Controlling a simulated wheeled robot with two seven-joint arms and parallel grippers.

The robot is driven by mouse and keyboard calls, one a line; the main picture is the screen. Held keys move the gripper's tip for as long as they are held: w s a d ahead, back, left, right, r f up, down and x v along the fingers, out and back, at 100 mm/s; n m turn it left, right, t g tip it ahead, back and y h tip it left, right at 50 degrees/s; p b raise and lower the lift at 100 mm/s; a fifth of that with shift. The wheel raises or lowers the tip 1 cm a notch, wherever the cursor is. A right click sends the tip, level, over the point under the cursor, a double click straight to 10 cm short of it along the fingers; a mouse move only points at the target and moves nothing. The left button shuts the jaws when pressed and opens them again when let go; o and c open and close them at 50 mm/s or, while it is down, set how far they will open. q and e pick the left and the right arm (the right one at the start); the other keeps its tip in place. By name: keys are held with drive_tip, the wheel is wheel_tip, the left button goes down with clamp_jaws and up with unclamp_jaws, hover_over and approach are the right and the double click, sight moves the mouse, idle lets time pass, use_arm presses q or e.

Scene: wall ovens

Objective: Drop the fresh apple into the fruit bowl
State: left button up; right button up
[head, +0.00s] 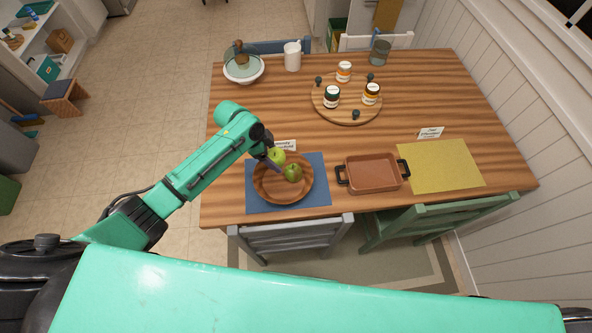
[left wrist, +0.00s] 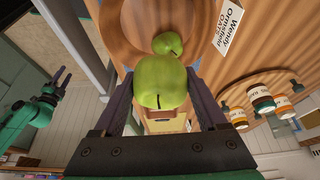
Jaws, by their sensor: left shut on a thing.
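The wooden fruit bowl (head: 270,196) sits on a blue placemat (head: 321,200) at the near left of the table. My left gripper (head: 271,160) is over the bowl's far left side, shut on a light green apple (head: 277,157). In the left wrist view this apple (left wrist: 161,82) sits large between the two fingers. A second, darker green apple (head: 292,173) lies in the bowl; a green apple (left wrist: 168,43) also shows behind the held one in the wrist view. My right arm shows small at the left of the wrist view; its gripper (left wrist: 62,76) is too small to read.
A brown two-handled baking dish (head: 372,172) and a yellow placemat (head: 440,166) are right of the bowl. A round wooden board (head: 345,112) holds several jars. A card stands behind the bowl. A lidded white bowl (head: 244,71) and white mug (head: 292,57) are farther back.

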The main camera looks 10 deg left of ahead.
use_arm(q)
drive_tip(key=shift+w, duration=0.15)
wheel_tip(320, 180, down, 6)
drive_tip(key=b, duration=0.6)
drive_tip(key=shift+b, duration=0.3)
drive_tip(key=o, duration=1.4)
drive_tip(key=shift+r, duration=0.1)
drive_tip(key=b+v, duration=0.1)
drive_tip(key=v, duration=1.3)
drive_tip(key=shift+r+b, duration=0.25)
drive_tip(key=shift+b, duration=0.15)
drive_tip(key=shift+a, duration=0.1)
